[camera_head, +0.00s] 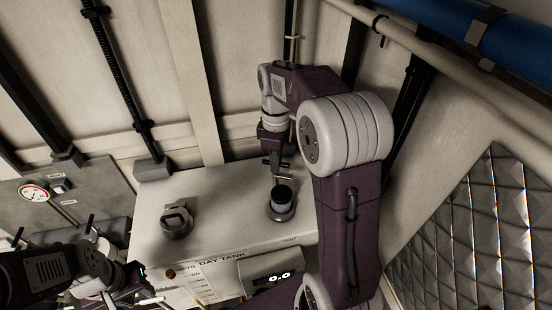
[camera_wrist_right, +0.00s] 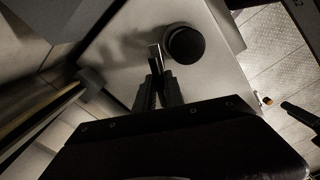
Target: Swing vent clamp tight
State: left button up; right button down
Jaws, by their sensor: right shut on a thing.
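The vent (camera_head: 282,197) is a short dark-topped cylinder on a pale collar, on top of the white day tank (camera_head: 235,210). In the right wrist view its dark round top (camera_wrist_right: 185,44) is just right of my fingertips. My right gripper (camera_head: 276,178) reaches down beside the vent. In the right wrist view the right gripper (camera_wrist_right: 157,77) has its fingers close together on a thin, bright metal piece, which looks like the vent clamp's lever (camera_wrist_right: 154,56). The rest of the clamp is hard to make out. My left gripper (camera_head: 138,283) is low at the left, away from the vent; its fingers are unclear.
A metal cap with a handle (camera_head: 176,220) stands on the tank left of the vent. A gauge (camera_head: 34,193) is at the left. A quilted silver panel (camera_head: 480,230) is at the right.

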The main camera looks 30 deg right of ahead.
jog(key=m+p, duration=0.1)
jog(key=m, duration=0.2)
jog(key=shift+r+m, duration=0.15)
jog(key=shift+m, duration=0.25)
jog(key=m+p, duration=0.2)
jog(key=m, duration=0.2)
jog(key=m+p, duration=0.1)
jog(key=m, duration=0.3)
jog(key=shift+m, duration=0.3)
jog(key=shift+m+p, duration=0.5)
jog(key=shift+m, duration=1)
jog(key=c, duration=1.5)
grip_release()
jog(key=shift+o, duration=0.2)
